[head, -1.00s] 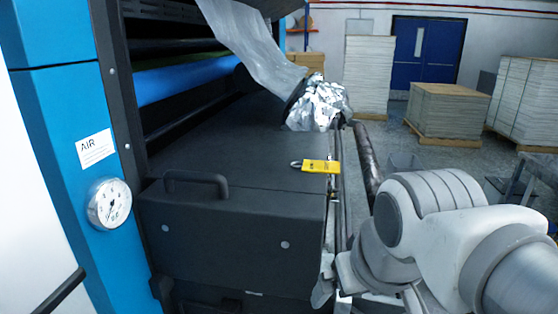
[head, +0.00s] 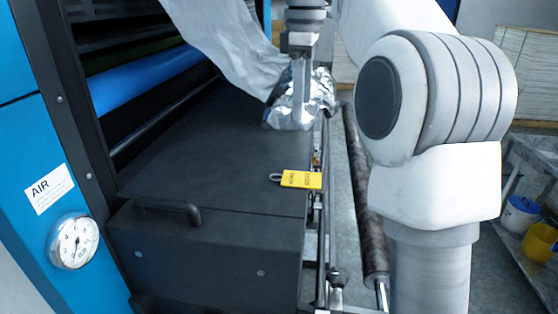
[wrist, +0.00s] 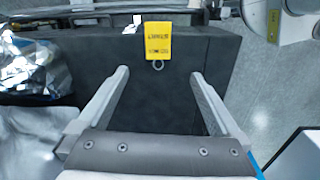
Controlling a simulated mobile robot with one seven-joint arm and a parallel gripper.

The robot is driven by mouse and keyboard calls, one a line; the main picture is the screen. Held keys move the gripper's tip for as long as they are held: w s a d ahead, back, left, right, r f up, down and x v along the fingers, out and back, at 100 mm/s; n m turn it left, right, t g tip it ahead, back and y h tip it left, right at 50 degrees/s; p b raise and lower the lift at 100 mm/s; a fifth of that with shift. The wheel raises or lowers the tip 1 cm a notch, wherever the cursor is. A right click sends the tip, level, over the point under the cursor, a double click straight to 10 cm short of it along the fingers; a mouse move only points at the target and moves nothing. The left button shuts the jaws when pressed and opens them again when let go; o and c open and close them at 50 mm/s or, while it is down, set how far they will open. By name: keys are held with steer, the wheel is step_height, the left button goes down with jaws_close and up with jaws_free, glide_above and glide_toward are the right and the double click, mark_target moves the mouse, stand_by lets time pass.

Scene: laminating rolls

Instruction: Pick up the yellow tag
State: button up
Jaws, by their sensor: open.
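The yellow tag (head: 301,179) lies flat on the dark machine top, close to its right edge, with a metal ring on its left end. In the wrist view the tag (wrist: 158,40) lies beyond the fingertips, its ring pointing back toward me. My gripper (head: 305,112) hangs above the machine top, farther back than the tag in the head view and in front of the crumpled foil. In the wrist view my gripper (wrist: 159,78) has its two fingers wide apart with nothing between them. The printing on the tag is too small to read surely.
Crumpled silver foil (head: 292,105) sits at the back of the machine top (head: 215,150), with a clear plastic sheet (head: 215,40) hanging above it. A handle (head: 168,211) stands at the front left. A dark roller (head: 362,200) runs beyond the right edge. The top around the tag is clear.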

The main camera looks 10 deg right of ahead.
steer(key=w+n, duration=0.1)
steer(key=w, duration=0.1)
steer(key=b, duration=0.3)
glide_above(302, 178)
steer(key=f, duration=1.2)
steer(key=shift+w+a, duration=0.15)
steer(key=shift+w, duration=0.05)
steer(key=shift+s+f, duration=0.15)
steer(key=shift+f, duration=1.15)
steer(key=shift+s+f, duration=0.15)
steer(key=shift+f, duration=1.15)
steer(key=c, duration=1.2)
steer(key=shift+c, duration=0.2)
